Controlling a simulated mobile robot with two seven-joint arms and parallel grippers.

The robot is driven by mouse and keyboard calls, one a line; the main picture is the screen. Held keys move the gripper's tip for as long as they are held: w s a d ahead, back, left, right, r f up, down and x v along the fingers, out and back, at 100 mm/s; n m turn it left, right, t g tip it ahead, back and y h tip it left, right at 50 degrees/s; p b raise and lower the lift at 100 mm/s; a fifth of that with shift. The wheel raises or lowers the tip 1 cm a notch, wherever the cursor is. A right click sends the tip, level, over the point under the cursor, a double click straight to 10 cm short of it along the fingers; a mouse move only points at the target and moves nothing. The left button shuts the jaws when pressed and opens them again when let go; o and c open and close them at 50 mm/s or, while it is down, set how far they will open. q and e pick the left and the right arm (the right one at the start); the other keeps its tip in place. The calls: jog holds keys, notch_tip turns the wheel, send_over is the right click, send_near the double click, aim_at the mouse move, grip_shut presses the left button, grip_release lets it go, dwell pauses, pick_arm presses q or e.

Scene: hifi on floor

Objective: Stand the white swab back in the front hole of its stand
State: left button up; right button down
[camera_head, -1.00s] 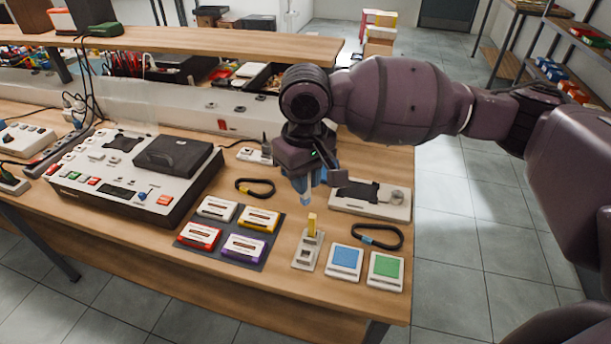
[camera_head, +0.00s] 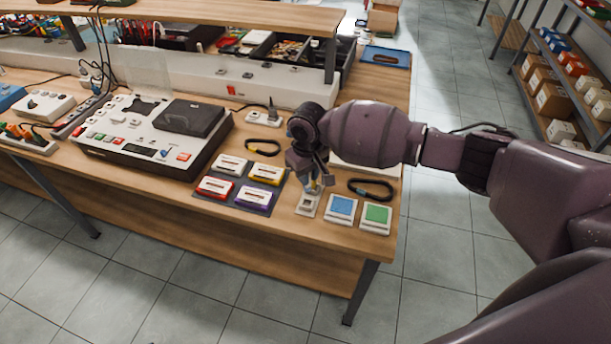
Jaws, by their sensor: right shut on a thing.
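The small pale swab stand (camera_head: 307,208) is on the wooden table, between the cassette mat and the blue-topped square. A yellow swab (camera_head: 313,186) stands in its back hole, partly covered by my gripper. My right gripper (camera_head: 318,184) is right above the back of the stand, pointing down and shut on a thin thing, which I take to be the white swab. The swab itself is mostly hidden by the fingers and too small to make out. I cannot tell whether its tip touches the stand or the front hole. My left gripper is out of view.
A dark mat (camera_head: 237,203) with cassettes lies left of the stand. Blue-topped (camera_head: 341,208) and green-topped (camera_head: 376,216) squares lie to its right. A black loop (camera_head: 371,188) lies behind them, another (camera_head: 263,147) further back left. A tape deck (camera_head: 150,137) stands further left.

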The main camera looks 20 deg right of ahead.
jog(key=shift+f, duration=0.25)
jog(key=shift+f+b, duration=0.45)
jog(key=shift+b, duration=0.4)
notch_tip(320, 180, down, 2)
jog(key=shift+f+b, duration=0.1)
jog(key=shift+b, duration=1)
jog(key=shift+f+b, duration=0.8)
jog(key=shift+b, duration=0.05)
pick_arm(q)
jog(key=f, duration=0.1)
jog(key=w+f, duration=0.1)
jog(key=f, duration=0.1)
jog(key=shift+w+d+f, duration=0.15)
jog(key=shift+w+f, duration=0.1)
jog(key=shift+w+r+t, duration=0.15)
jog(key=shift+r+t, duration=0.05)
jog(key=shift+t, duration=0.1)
pick_arm(e)
jog(key=shift+r, duration=0.1)
pick_arm(q)
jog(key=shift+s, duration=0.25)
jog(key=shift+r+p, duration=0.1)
jog(key=shift+p, duration=0.25)
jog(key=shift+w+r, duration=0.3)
